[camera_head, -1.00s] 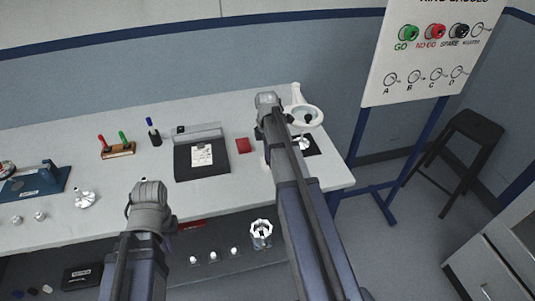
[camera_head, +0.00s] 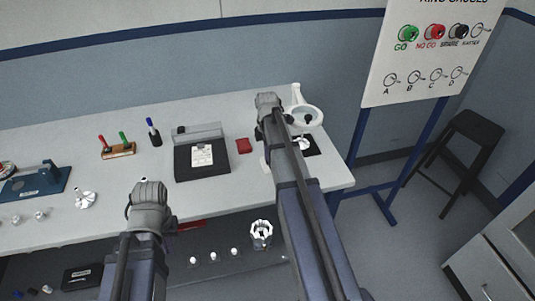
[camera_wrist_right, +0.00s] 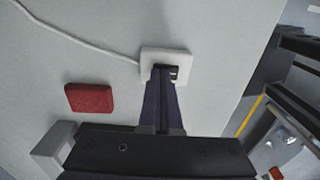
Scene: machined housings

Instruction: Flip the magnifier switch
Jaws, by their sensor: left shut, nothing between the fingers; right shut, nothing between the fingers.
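The magnifier (camera_head: 305,116), a white ring lens on a stand, is at the right end of the bench. A white switch box (camera_wrist_right: 183,58) with a dark rocker (camera_wrist_right: 174,72) lies on the bench in the right wrist view. A white cable runs from it toward the upper left. My right gripper (camera_wrist_right: 163,76) is shut and empty, its fingertips over the box at the rocker; I cannot tell whether they touch. In the head view my right arm hides most of the box. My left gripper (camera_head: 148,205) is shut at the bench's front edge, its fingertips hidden.
A red block (camera_wrist_right: 89,98) lies left of the switch box. A black scale-like box (camera_head: 202,158), a pen stand (camera_head: 118,150) and a blue fixture (camera_head: 38,182) stand further left. A lower shelf holds small parts and a white ring-shaped part (camera_head: 261,234). A stool (camera_head: 462,140) stands right.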

